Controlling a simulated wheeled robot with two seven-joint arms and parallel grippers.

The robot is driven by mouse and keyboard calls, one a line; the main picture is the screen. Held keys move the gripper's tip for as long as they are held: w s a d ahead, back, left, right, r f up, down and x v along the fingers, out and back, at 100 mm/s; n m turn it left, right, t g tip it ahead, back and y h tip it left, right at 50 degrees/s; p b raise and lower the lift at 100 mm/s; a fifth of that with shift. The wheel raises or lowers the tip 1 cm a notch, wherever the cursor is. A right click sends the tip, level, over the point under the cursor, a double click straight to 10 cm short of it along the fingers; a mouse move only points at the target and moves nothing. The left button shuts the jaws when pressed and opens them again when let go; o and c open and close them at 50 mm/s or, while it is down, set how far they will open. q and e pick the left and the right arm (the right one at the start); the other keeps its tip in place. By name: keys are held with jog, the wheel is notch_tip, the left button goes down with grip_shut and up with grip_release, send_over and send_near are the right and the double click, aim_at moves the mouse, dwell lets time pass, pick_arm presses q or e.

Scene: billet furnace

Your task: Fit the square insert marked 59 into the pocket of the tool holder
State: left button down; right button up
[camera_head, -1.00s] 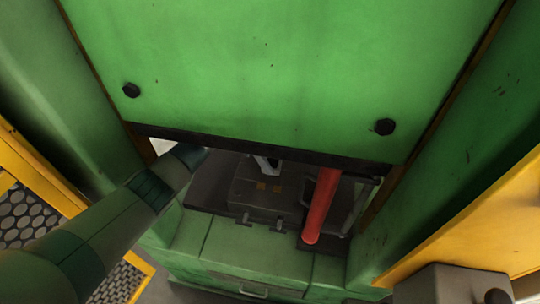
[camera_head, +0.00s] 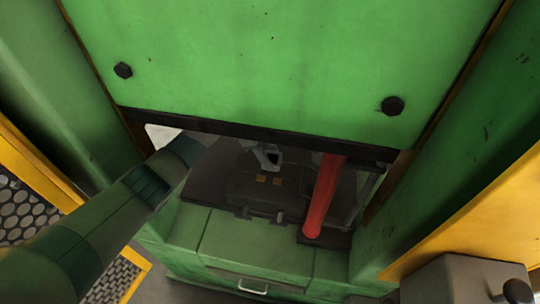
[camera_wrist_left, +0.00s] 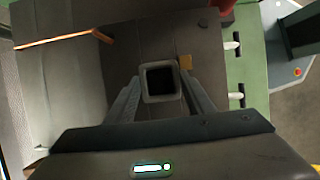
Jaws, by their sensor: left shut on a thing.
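My left gripper (camera_head: 267,158) shows below the lower edge of the green panel, with its arm coming in from the left. It is shut on a small square piece with a grey rim and a dark middle, which I take to be the insert (camera_wrist_left: 160,83); no number is readable. The piece sits between the two fingertips in the left wrist view. A dark block (camera_head: 250,193) with two small yellow squares lies below and in front of the gripper. I cannot tell whether it is the tool holder, and no pocket is clear. My right gripper is not in view.
The large green panel (camera_head: 260,60) hangs over the work space, with a dark lower edge. A red bar (camera_head: 323,195) stands slanted right of the block. Green walls close both sides. A green front with a handle (camera_head: 253,288) is below.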

pick_arm(q)
jog(key=shift+f, duration=0.25)
jog(key=shift+d+f, duration=0.1)
jog(key=shift+f, duration=0.45)
jog(key=shift+p, duration=0.3)
dwell(0.6)
jog(key=shift+p, duration=0.3)
dwell(0.8)
jog(key=shift+f+p, duration=0.1)
jog(key=shift+p, duration=0.25)
dwell(0.8)
jog(key=shift+f, duration=0.4)
jog(key=shift+f+p, duration=0.15)
jog(key=shift+p, duration=0.25)
dwell(0.8)
